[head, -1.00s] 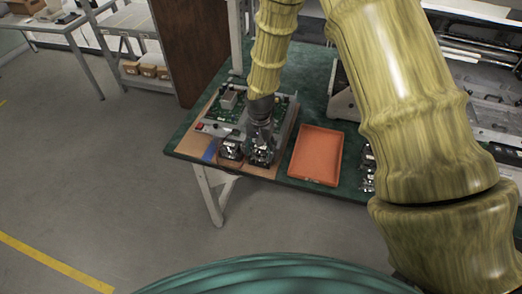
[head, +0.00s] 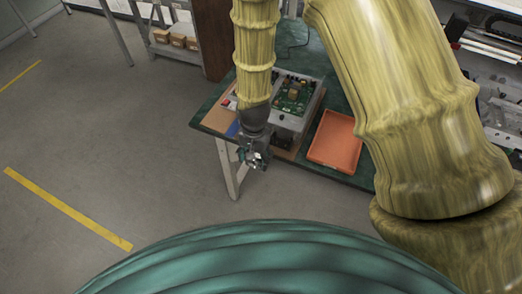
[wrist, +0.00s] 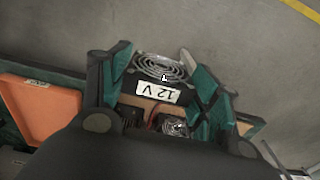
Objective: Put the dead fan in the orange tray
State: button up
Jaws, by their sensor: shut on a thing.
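My gripper (head: 254,158) is shut on a dark fan with a round wire grille and a white "12 V" label. The fan (wrist: 160,68) sits between the two green-padded fingers in the wrist view. In the head view the gripper hangs at the table's near edge, left of the orange tray, and the fan is small and partly hidden. The orange tray (head: 336,141) lies on the green table. It also shows at the left of the wrist view (wrist: 42,110), and its visible floor looks empty. Another fan (wrist: 174,127) shows beyond the gripper in the wrist view.
An open unit with a green circuit board (head: 293,94) stands on the table behind my gripper, left of the tray. A brown mat (head: 217,118) lies under it. Open floor (head: 130,130) lies to the left.

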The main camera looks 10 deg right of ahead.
jog(key=shift+r+p, duration=1.35)
jog(key=shift+r, duration=0.45)
jog(key=shift+r, duration=0.15)
